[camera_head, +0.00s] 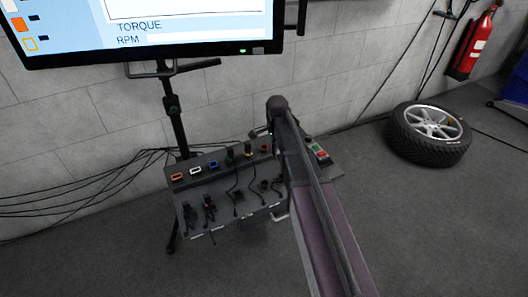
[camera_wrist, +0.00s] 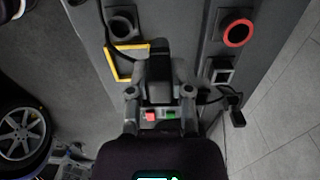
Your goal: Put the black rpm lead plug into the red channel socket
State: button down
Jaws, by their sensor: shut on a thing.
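In the wrist view my gripper (camera_wrist: 160,92) is shut on a black plug (camera_wrist: 158,68), its fingers on either side of the body. A dark cable runs up and left from this plug. The plug covers part of a yellow square outline (camera_wrist: 124,76) on the grey panel; I cannot tell whether it touches the panel. The red-ringed round socket (camera_wrist: 238,33) lies up and right of the plug, with its dark opening clear. The red socket also shows in the head view (camera_head: 265,148), just left of my arm, which hides the gripper there.
The sloped console (camera_head: 217,172) carries orange, white and blue sockets at left and several hanging dark plugs. Another black plug (camera_wrist: 236,112) and a dark round socket (camera_wrist: 122,25) are near my gripper. A screen (camera_head: 140,30) stands behind; a wheel (camera_head: 432,132) lies at right.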

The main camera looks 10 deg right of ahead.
jog(key=w+a, duration=0.3)
jog(key=w, duration=0.6)
jog(key=shift+w, duration=0.2)
dwell(1.3)
jog(key=shift+f, duration=0.1)
dwell(0.3)
jog(key=shift+f+b, duration=0.35)
jog(key=shift+b, duration=0.15)
jog(key=shift+f+b, duration=1.45)
jog(key=shift+f, duration=0.05)
dwell(0.5)
jog(key=shift+c, duration=2.3)
grip_release()
jog(key=shift+r, duration=0.15)
